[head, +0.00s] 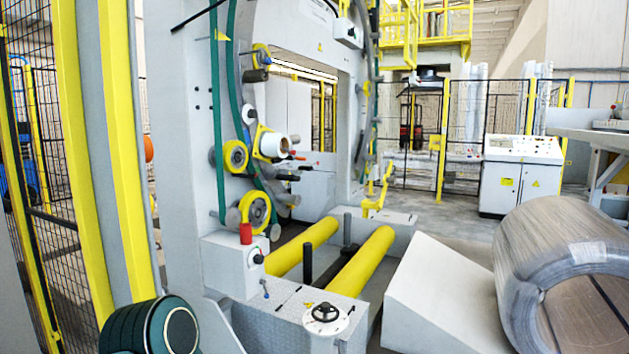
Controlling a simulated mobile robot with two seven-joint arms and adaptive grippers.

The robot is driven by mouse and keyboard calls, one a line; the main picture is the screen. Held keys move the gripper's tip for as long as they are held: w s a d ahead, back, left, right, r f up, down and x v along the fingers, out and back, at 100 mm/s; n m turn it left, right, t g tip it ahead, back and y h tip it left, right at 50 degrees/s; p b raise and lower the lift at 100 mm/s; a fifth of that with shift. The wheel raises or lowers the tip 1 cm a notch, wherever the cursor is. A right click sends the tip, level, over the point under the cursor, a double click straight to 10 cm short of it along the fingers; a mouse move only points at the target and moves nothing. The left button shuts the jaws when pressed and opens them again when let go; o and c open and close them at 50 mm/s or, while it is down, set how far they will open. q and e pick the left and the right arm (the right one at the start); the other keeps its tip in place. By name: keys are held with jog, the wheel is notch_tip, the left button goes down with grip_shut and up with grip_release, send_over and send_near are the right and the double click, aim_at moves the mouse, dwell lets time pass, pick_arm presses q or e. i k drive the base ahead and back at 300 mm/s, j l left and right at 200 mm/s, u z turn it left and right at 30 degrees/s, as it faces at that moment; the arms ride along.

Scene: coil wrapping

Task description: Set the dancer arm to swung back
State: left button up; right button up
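The wrapping machine (180,130) stands left of centre in the head view, with a large upright ring. On its ring are yellow-rimmed rollers (235,156), a lower yellow roller (256,212) and a white roll (274,146) on a yellow bracket. A small orange-tipped part (297,155) sticks out beside the white roll. The dancer arm seems to be among these parts, but I cannot tell its outline or position for certain. Neither gripper is in view; a dark green rounded part at the bottom left appears to be my own arm.
Two yellow support rollers (362,262) lie low before the ring. A control box with a red button (246,233) and a dial (326,313) stand nearby. A grey wrapped coil (565,255) lies at the right beside a pale ramp (440,290). A control desk (520,175) stands behind.

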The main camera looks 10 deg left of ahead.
aim_at(279, 176)
jog(key=i+z, duration=0.35)
jog(key=i, duration=1.8)
jog(key=i+l+u, duration=0.1)
jog(key=i, duration=0.6)
jog(key=i+l+u, duration=0.1)
jog(key=i, duration=0.6)
